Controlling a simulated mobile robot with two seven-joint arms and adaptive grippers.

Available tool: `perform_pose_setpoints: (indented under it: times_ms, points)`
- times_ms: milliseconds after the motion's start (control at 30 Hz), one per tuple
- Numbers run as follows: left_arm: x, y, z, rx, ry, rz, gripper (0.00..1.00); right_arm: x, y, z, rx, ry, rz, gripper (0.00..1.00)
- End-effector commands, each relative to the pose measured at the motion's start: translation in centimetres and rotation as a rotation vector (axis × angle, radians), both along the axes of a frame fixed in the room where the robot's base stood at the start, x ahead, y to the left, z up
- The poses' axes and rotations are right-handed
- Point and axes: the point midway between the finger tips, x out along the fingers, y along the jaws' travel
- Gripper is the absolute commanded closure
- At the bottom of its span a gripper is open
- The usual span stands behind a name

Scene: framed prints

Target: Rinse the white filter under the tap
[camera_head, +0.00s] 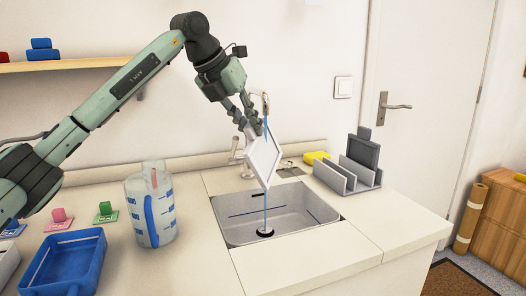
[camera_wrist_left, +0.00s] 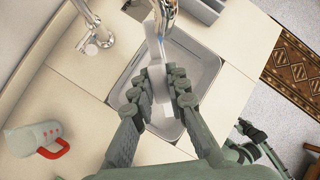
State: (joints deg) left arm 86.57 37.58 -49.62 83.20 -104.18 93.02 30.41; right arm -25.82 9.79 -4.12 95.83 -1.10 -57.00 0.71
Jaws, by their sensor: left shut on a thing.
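My left gripper (camera_head: 250,125) is shut on the white filter (camera_head: 265,158), a thin framed panel held tilted above the sink (camera_head: 233,233). In the left wrist view the filter (camera_wrist_left: 157,84) sits edge-on between the fingers (camera_wrist_left: 159,92). The tap (camera_head: 238,152) rises behind the sink. Its spout shows in the left wrist view (camera_wrist_left: 165,14). A thin blue stream of water (camera_head: 265,212) runs down to the black drain, in line with the filter. I cannot tell exactly where water meets the filter.
A grey slotted rack (camera_head: 335,178) and a yellow sponge (camera_head: 317,158) stand right of the sink. A measuring jug (camera_head: 150,215) and a blue tray (camera_head: 88,252) stand left. The counter in front of the sink (camera_head: 300,265) is clear.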

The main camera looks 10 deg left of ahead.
Motion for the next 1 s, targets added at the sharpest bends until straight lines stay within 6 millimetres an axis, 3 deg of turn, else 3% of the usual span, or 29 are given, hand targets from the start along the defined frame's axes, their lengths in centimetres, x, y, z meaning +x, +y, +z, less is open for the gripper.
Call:
perform_pose_setpoints:
  times_ms: [467,1000]
  points:
    - [-0.6,-0.7,0.0,-0.001,-0.001,-0.001,1.00,0.0,0.0,-0.2,0.000,0.000,0.000,0.67]
    - [-3.8,1.8,-0.1,0.000,-0.002,0.000,1.00,0.0,0.0,-2.1,0.000,0.000,0.000,0.67]
